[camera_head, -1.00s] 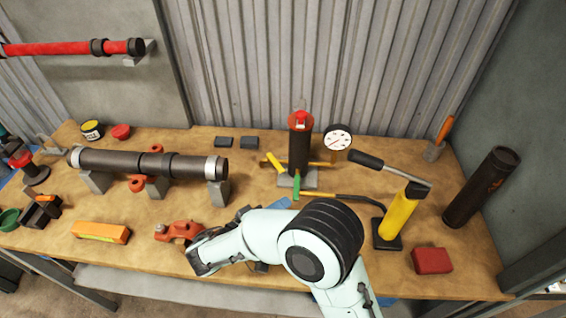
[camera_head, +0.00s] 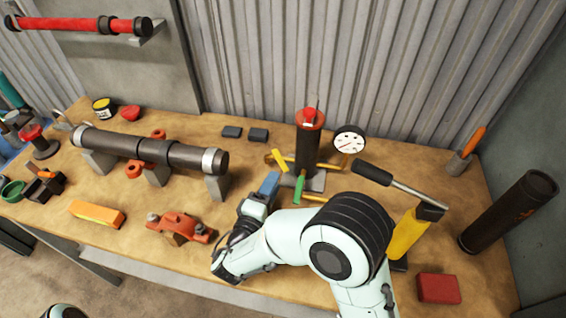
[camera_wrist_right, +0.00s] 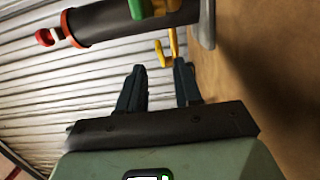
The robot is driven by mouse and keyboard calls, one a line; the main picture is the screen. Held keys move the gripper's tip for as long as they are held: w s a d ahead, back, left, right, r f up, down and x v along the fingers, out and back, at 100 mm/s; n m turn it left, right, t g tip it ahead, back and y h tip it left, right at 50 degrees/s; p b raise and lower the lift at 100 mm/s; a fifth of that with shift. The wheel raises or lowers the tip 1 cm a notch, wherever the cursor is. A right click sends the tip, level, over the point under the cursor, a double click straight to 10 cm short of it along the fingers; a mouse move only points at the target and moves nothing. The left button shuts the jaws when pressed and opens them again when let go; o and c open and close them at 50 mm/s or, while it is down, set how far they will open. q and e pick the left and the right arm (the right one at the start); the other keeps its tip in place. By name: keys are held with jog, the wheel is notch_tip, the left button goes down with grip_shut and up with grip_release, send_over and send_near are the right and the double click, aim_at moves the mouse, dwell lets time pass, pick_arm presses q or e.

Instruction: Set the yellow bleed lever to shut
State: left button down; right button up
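The dark upright riser (camera_head: 308,147) with a red cap stands on a grey base on the bench. The yellow bleed lever (camera_head: 278,157) sticks out at its left side, tilted up and to the left. In the right wrist view the yellow lever (camera_wrist_right: 161,54) lies just beyond the fingertips, near the gap between them, with no clear contact. A green lever (camera_head: 299,188) is low on the riser's front. My right gripper (camera_head: 266,186) is in front and left of the riser; its two fingers (camera_wrist_right: 158,78) are apart and empty. My left gripper is out of view.
A pressure gauge (camera_head: 349,141) and a yellow hand pump (camera_head: 408,232) with a long black-gripped handle stand to the right. A dark pipe (camera_head: 150,150) on grey supports and an orange-red clamp (camera_head: 181,227) lie left. A red block (camera_head: 438,288) sits at front right.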

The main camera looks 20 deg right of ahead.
aim_at(283, 164)
jog(key=p+x, duration=0.1)
jog(key=x, duration=0.6)
jog(key=shift+w+d, duration=0.15)
jog(key=shift+d, duration=0.05)
grip_shut()
